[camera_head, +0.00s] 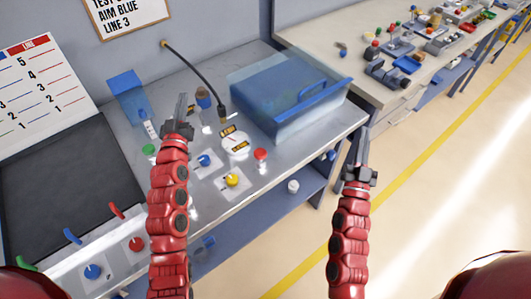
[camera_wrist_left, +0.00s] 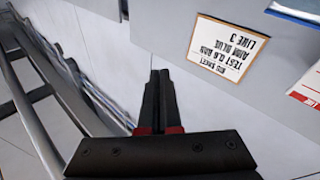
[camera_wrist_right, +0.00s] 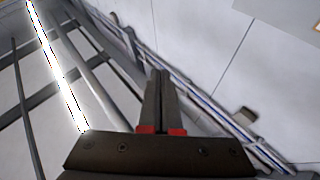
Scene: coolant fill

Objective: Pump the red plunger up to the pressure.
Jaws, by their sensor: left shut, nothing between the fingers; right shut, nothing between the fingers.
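A red-topped plunger (camera_head: 261,155) stands upright near the front edge of the grey bench. A round white gauge (camera_head: 235,144) with dark and yellow labels sits just left of it; its reading is too small to tell. My left gripper (camera_head: 181,98) is shut and empty, raised over the bench left of the gauge. Its shut fingers also show in the left wrist view (camera_wrist_left: 160,75). My right gripper (camera_head: 363,130) is shut and empty, right of the plunger and apart from it. Its fingers show in the right wrist view (camera_wrist_right: 160,75).
A blue see-through bin (camera_head: 285,95) stands behind the plunger. A yellow knob (camera_head: 232,180) and a blue knob (camera_head: 204,160) are left of it. A black hose (camera_head: 190,65) arches from the wall. A second bench (camera_head: 310,40) with small parts is at the right.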

